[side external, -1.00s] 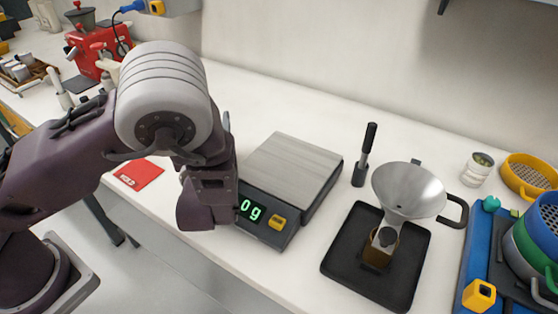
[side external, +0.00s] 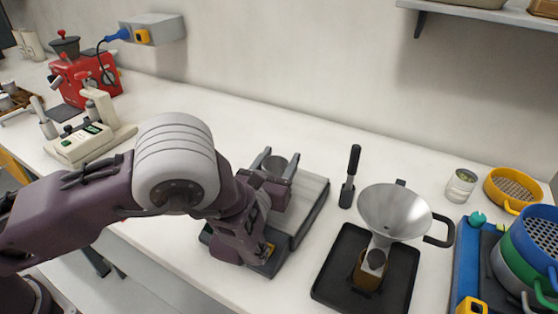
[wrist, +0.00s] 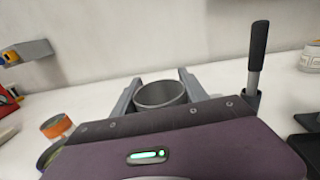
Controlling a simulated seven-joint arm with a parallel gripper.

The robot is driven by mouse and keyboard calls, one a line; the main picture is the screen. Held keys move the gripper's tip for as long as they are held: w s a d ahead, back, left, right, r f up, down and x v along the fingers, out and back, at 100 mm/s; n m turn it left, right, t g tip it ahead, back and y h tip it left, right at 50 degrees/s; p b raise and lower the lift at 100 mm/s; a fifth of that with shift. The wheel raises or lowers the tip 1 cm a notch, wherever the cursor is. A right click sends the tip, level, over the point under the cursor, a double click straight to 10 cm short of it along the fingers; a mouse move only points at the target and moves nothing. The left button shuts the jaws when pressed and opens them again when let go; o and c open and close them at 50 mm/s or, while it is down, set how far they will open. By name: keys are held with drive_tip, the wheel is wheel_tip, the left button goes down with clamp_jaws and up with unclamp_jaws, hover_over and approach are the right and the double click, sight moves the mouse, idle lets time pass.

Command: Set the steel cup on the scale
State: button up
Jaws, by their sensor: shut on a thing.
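The steel cup (side external: 277,162) is a small grey open-topped cylinder, upright between the two fingers of my gripper (side external: 275,168). My gripper is shut on it. The wrist view shows the cup's round mouth (wrist: 161,93) between the fingers. The scale (side external: 312,194) has a flat brushed-metal plate on a dark body. The cup is over the far left part of the plate in the side view. I cannot tell if its base touches the plate. The arm hides part of the plate and the scale's display.
A dark-handled tamper (side external: 350,178) stands right of the scale. A glass jar (side external: 460,186) and colored sieves stand farther right. The counter behind the scale is clear.

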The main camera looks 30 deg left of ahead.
drive_tip(key=o, duration=1.4)
drive_tip(key=shift+f, duration=0.15)
